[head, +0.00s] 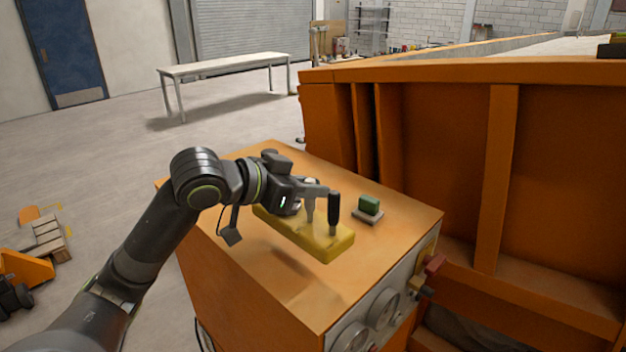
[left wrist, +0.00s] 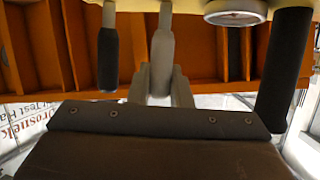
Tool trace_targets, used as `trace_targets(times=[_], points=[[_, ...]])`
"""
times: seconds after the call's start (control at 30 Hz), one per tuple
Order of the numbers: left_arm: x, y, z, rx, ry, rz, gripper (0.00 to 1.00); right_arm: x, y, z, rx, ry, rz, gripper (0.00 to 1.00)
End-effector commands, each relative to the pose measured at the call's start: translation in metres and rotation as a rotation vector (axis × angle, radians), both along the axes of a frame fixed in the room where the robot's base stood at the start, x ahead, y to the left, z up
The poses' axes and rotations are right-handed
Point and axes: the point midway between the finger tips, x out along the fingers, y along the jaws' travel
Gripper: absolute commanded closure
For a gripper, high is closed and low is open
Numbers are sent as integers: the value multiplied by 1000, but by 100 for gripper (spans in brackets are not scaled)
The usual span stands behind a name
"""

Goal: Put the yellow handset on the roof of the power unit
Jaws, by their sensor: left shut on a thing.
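The yellow handset (head: 318,240) is a long block with a black-gripped lever standing up from it. It is over the roof of the orange power unit (head: 245,265). My left gripper (head: 312,206) is above the handset and shut on it, seemingly by a pale lever on its top. A shadow lies on the roof in front of the handset, which seems a little above the roof; contact is hard to tell. In the left wrist view the handset (left wrist: 205,6) shows along the top edge, with levers and a round dial. My right gripper is not in view.
A small green block on a grey base (head: 368,209) sits on the roof right of the handset. The orange sandbed wall (head: 440,150) stands behind. The roof's near left is clear.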

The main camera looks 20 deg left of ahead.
Motion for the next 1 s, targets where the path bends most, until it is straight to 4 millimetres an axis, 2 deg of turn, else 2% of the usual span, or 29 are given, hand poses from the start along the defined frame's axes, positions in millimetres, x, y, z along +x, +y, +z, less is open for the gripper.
trace_targets(times=[0.2, 0.5, 1.0], points=[[0, 0, -26, -1, 1, -1, 100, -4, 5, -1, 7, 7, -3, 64], [0, 0, -49, -1, -2, -1, 100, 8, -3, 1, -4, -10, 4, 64], [0, 0, -54, 0, -4, -1, 100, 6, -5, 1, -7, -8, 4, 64]])
